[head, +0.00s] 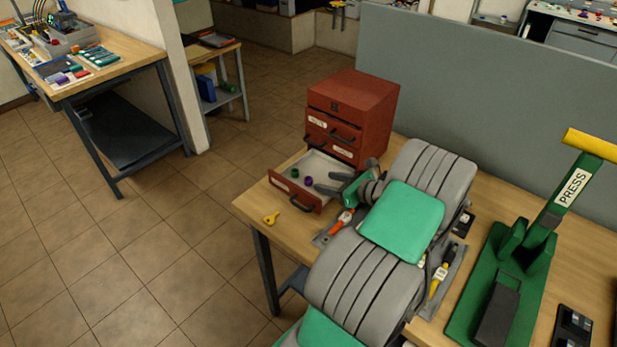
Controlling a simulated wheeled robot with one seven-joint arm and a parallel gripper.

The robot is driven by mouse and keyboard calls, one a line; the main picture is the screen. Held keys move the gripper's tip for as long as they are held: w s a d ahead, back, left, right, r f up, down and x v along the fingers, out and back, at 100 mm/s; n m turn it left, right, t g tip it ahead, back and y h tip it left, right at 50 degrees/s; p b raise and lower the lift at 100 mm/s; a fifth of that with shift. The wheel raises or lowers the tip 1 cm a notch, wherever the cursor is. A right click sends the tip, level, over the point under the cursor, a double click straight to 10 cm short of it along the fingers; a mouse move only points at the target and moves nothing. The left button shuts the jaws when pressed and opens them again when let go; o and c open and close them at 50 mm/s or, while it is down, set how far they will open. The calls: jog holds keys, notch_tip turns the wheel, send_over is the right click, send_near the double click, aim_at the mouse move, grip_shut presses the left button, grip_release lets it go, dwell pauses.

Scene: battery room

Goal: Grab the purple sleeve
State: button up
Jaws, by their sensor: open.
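A small purple sleeve (308,181) lies in the open bottom drawer (283,188) of a red cabinet, beside a green sleeve (295,173). My gripper (323,182) is over the right part of the drawer, with its grey fingers apart and pointing left toward the purple sleeve. Nothing shows between the fingers. The sleeve appears just left of the fingertips; I cannot tell the exact height of the fingers above the drawer floor. My wrist and arm hide part of the table right of the drawer.
The red cabinet (368,95) stands behind the drawer, its upper drawers shut. A yellow key-like piece (271,218) lies on the wooden table (250,204) in front. A red-handled tool (341,221) lies near my arm. A green press (505,270) stands at right, before a grey partition (480,85).

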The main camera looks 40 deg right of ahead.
aim_at(306, 179)
jog(key=x, duration=0.3)
jog(key=a+p+x, duration=0.1)
jog(key=x, duration=0.1)
jog(key=shift+w, duration=0.4)
jog(key=shift+w+f, duration=0.15)
jog(key=shift+w, duration=0.15)
jog(key=shift+c, duration=0.4)
grip_shut()
